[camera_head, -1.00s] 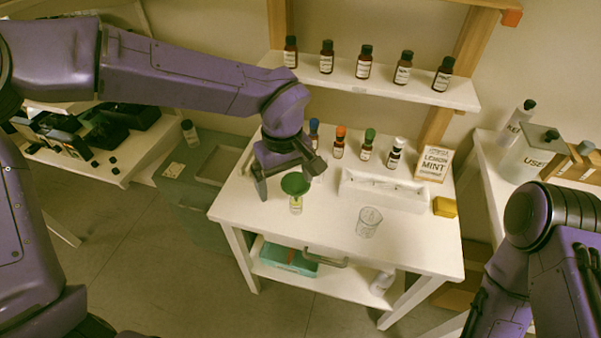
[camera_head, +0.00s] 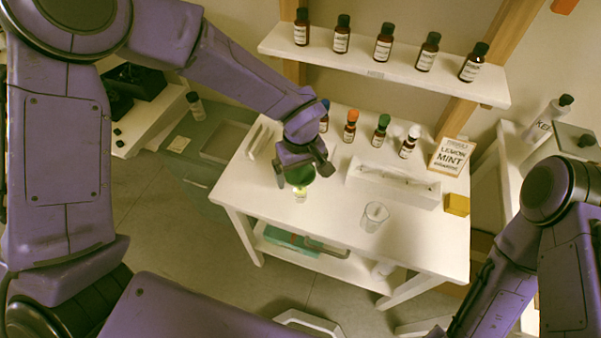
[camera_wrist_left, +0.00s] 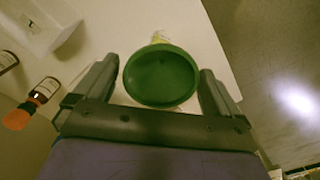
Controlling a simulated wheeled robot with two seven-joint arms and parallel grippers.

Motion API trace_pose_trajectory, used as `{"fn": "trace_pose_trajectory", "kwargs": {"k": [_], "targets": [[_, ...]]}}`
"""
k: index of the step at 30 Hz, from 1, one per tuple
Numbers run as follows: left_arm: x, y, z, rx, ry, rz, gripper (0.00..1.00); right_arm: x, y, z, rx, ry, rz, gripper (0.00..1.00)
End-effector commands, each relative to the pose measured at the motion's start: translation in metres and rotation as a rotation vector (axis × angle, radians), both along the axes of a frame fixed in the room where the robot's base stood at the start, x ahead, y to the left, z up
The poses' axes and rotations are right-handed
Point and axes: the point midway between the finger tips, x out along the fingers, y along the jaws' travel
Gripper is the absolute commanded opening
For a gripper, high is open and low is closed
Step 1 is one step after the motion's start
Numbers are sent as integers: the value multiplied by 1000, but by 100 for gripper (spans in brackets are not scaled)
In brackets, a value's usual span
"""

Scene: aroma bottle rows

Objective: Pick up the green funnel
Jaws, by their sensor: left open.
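The green funnel (camera_head: 299,180) sits upright on a small pale bottle (camera_head: 300,195) near the left front of the white table. In the left wrist view the wide round mouth of the funnel (camera_wrist_left: 160,78) lies between the two fingers. My left gripper (camera_head: 304,174) is open, with one finger on each side of the funnel and a gap on both sides. The funnel's stem is hidden under its cone, and most of the bottle is covered in the wrist view. Only links of my right arm show at the right; its gripper is out of view.
A white tray (camera_head: 394,186), glass beaker (camera_head: 374,217), yellow block (camera_head: 457,205) and lemon mint sign (camera_head: 450,157) are to the right. A shelf (camera_head: 385,68) holds several dark bottles.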

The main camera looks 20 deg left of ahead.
Motion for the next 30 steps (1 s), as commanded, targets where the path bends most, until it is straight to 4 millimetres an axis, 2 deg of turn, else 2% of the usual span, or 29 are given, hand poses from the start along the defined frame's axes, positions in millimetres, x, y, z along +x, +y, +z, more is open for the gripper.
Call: {"fn": "trace_pose_trajectory", "kwargs": {"k": [8, 12, 13, 23, 26, 29, 30], "targets": [[0, 0, -6, -1, -2, 0, 98, 0, 0, 0, 0, 0, 0, 43], [0, 0, -6, -1, -2, 0, 52, 0, 0, 0, 0, 0, 0, 43], [0, 0, -6, -1, -2, 0, 50, 0, 0, 0, 0, 0, 0, 43], [1, 0, -2, -2, -3, -1, 50, 0, 0, 0, 0, 0, 0, 43], [1, 0, 7, -3, -3, 1, 50, 0, 0, -1, 0, 0, 0, 43], [1, 0, 25, -5, -5, 1, 50, 0, 0, -2, 0, 0, 0, 43], [-4, -2, 32, -5, -5, -1, 50, 0, 0, -4, 0, 0, 0, 43]]}}
